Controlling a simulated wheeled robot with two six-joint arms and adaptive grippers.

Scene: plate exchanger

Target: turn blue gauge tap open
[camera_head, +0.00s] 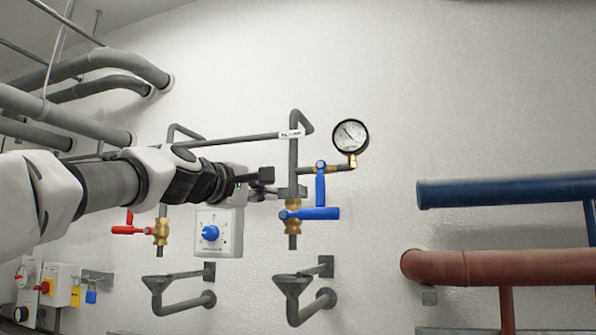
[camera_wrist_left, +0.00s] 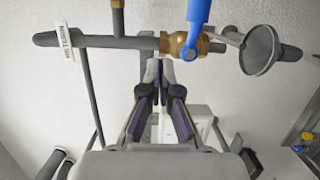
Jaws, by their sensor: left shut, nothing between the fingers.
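The blue gauge tap (camera_head: 320,187) is on the short horizontal branch below the round gauge (camera_head: 350,136) in the head view. Its lever hangs down, across the branch. A second blue lever (camera_head: 312,213) lies horizontal on the brass drain valve (camera_head: 291,213) below; in the wrist view that brass valve (camera_wrist_left: 178,45) and its blue lever (camera_wrist_left: 198,18) show ahead of the fingers. My left gripper (camera_head: 276,192) is shut and empty, left of the upright pipe and lower left of the gauge tap. Whether it touches the pipe cannot be told. My right gripper is not in view.
A red-handled valve (camera_head: 130,229) and a white box with a blue knob (camera_head: 211,233) are at the left. A funnel (camera_head: 293,284) is below the drain valve. Blue (camera_head: 500,190) and red pipes (camera_head: 500,266) are at the right. The wall right of the gauge is clear.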

